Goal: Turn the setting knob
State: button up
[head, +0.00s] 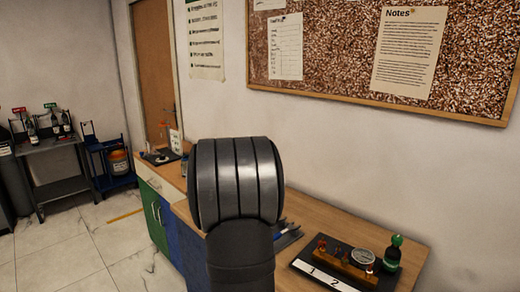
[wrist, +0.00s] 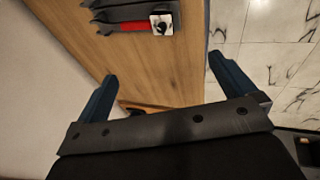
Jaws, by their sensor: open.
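The gauge rig stands on the bench at lower right in the head view: a dark base (head: 318,268) bears an orange-brown block (head: 345,266) with small red parts and a round pale gauge (head: 363,256). Which part is the setting knob is too small to tell. In the wrist view my gripper (wrist: 165,88) is open, with two dark blue fingers wide apart and nothing between them but bench and floor. At the top of that view is a dark slotted holder (wrist: 112,14) with a red strip, and a white square piece with a black part (wrist: 162,24). My gripper is hidden in the head view.
A green bottle (head: 393,252) stands right of the gauge. My arm hides the middle of the wooden bench (head: 330,215). A cork board (head: 350,60) hangs on the wall behind.

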jog(key=c, duration=0.7)
jog(key=shift+a+m, duration=0.15)
jog(key=shift+m, duration=0.55)
jog(key=c, duration=0.3)
jog(key=shift+a+r+m, duration=0.1)
jog(key=shift+a+m, duration=0.05)
jog(key=shift+m, duration=0.65)
jog(key=c, duration=0.3)
jog(key=w+f+m, duration=0.2)
jog(key=f+m, duration=0.2)
jog(key=f, duration=0.1)
jog(key=w+d+f+m, duration=0.1)
jog(key=w+f+m, duration=0.1)
jog(key=f+m, duration=0.2)
jog(key=w+f+m+h, duration=0.1)
jog(key=f+m, duration=0.2)
jog(key=f, duration=0.3)
jog(key=shift+w+d+f+m, duration=0.2)
jog(key=shift+w+d+m, duration=0.15)
jog(key=shift+w+m, duration=0.05)
